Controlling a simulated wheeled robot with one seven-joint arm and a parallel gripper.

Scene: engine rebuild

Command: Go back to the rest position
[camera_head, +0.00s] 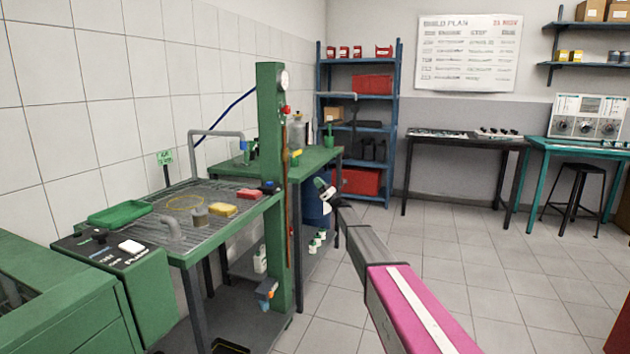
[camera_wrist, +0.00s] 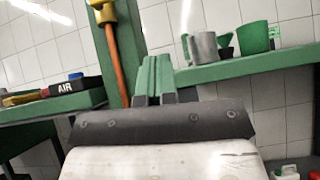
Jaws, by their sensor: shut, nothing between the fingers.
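My gripper (camera_head: 321,185) is at the far end of my outstretched arm, in the middle of the head view. It is held in the air in front of the green bench with the shelf behind. In the wrist view its green fingers (camera_wrist: 155,76) are together, with nothing between them. The dark and white gripper body fills the bottom of that view. No rest position is marked in either view.
A green post (camera_head: 270,150) with a gauge and hose stands left of my gripper. The wash table (camera_head: 235,222) is left, and the green bench (camera_head: 318,158) lies just beyond. A blue shelf (camera_head: 392,110) stands behind. The tiled floor (camera_head: 480,265) on the right is clear.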

